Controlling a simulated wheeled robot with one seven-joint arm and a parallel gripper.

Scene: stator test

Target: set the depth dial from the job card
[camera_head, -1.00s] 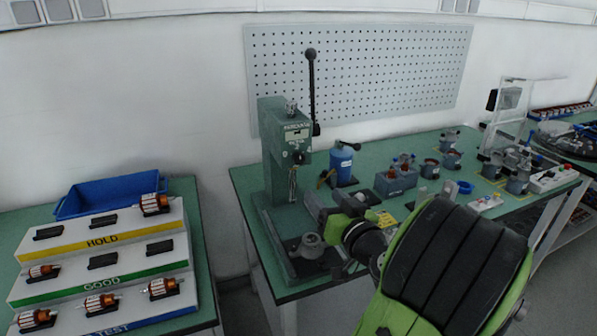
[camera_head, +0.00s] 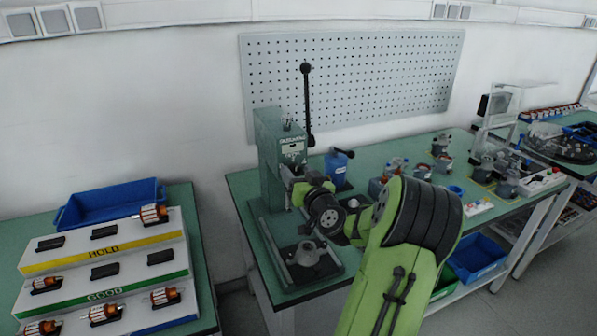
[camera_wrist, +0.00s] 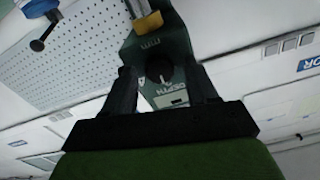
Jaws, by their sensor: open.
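The green press (camera_head: 270,165) stands on the middle bench. The wrist view shows the press face (camera_wrist: 150,45), upside down, with a black round depth dial (camera_wrist: 158,70) and a small label reading DEPTH beside it. My gripper (camera_wrist: 163,78) is open. Its two dark fingers appear on either side of the dial; I cannot tell whether they touch it. In the head view my gripper (camera_head: 298,188) is at the front of the press head, and my wrist hides the dial. I cannot make out a job card for certain.
The press lever (camera_head: 307,105) stands upright with a black knob. A grey round fixture (camera_head: 307,254) sits on the press base. A stepped rack (camera_head: 105,262) and a blue bin (camera_head: 110,205) are at left.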

